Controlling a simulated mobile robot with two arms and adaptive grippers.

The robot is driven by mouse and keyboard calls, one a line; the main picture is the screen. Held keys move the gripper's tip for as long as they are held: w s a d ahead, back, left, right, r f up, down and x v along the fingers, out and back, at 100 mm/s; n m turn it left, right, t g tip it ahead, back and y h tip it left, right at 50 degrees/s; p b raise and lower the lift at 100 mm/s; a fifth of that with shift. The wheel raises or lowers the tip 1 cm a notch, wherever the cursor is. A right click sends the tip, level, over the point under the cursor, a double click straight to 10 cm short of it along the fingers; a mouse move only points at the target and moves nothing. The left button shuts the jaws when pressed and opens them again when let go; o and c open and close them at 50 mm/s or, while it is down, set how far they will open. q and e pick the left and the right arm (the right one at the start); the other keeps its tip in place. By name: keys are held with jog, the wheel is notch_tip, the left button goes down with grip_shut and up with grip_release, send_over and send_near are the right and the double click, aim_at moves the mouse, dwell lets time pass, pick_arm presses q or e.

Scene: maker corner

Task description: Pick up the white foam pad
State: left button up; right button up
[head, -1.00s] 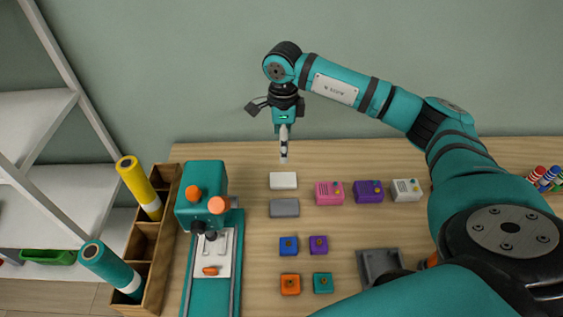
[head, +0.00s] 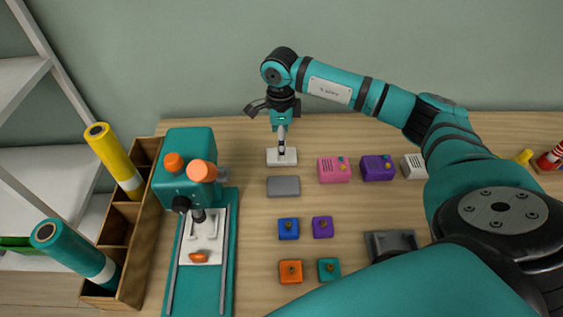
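The white foam pad (head: 272,157) is a small flat white block on the wooden table, behind the grey pad (head: 283,186). My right gripper (head: 282,150) points down at the white pad, and its fingertips overlap the pad's middle in the head view. I cannot tell whether they touch it. The fingers are seen edge-on as one narrow line, so their opening is hidden. The pad appears to lie flat on the table. My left gripper is not in view.
Pink (head: 334,170), purple (head: 378,168) and white (head: 414,166) boxes stand to the right. Several small knobbed blocks and a dark tray (head: 391,243) are nearer. A teal press (head: 184,165) and a wooden rack (head: 112,228) stand left.

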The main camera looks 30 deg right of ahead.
aim_at(272, 152)
jog(key=shift+f, duration=0.3)
notch_tip(272, 152, down, 5)
jog(key=b, duration=0.3)
jog(key=shift+d, duration=0.15)
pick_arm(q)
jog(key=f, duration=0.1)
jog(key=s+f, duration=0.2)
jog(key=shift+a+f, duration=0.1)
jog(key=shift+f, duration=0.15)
pick_arm(e)
jog(key=shift+r, duration=0.15)
jog(key=shift+c, duration=1.1)
jog(key=c, duration=0.4)
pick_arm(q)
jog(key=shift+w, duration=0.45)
pick_arm(e)
jog(key=shift+c, duration=1.2)
